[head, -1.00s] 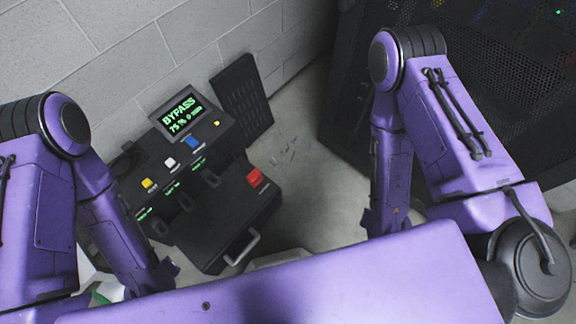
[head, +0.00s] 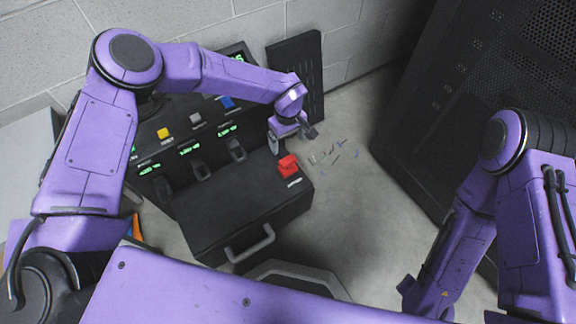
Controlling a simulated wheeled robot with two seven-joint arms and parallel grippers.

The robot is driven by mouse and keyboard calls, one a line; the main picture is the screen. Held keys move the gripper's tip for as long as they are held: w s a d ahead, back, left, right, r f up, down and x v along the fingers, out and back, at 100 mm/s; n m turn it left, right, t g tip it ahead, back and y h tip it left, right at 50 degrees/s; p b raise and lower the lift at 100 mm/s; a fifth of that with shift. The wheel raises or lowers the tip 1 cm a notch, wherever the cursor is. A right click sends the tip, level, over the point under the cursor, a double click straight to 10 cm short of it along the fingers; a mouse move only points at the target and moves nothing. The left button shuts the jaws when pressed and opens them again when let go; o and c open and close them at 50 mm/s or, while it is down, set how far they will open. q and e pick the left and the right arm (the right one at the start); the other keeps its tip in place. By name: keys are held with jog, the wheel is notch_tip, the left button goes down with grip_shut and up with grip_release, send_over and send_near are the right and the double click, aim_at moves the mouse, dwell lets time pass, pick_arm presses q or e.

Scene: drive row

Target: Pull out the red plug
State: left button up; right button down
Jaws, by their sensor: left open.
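The red plug (head: 288,166) stands on the right side of the black console's lower deck (head: 225,205). It shows whole, with a small label beside it. My left arm reaches across the console from the left. My left gripper (head: 292,141) is open, with its fingers apart and nothing between them. It shows just above the red plug in the picture, apart from it. How high it hangs over the deck is hard to tell. My right arm hangs at the lower right, and its gripper is hidden behind my own body.
Yellow (head: 163,134), white (head: 196,121) and blue (head: 227,103) blocks sit on the console's upper part, above green-lit labels. My left arm covers most of the display. A grey handle (head: 250,245) is at the console's front. A dark rack (head: 440,110) stands right; floor between is mostly clear.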

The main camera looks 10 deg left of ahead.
aim_at(288, 160)
pick_arm(q)
notch_tip(288, 160, down, 10)
jog(key=shift+s+b, duration=0.1)
jog(key=shift+b, duration=1.1)
jog(key=shift+c, duration=0.3)
jog(key=c, duration=1.5)
jog(key=shift+o, duration=0.2)
notch_tip(288, 160, up, 4)
jog(key=p, duration=0.2)
jog(key=shift+f+p, duration=0.1)
jog(key=shift+p, duration=0.25)
jog(key=shift+f, duration=0.2)
jog(key=o, duration=1.5)
jog(key=shift+r, duration=0.1)
notch_tip(288, 160, up, 10)
jog(key=shift+r+p, duration=0.25)
jog(key=shift+p, duration=0.9)
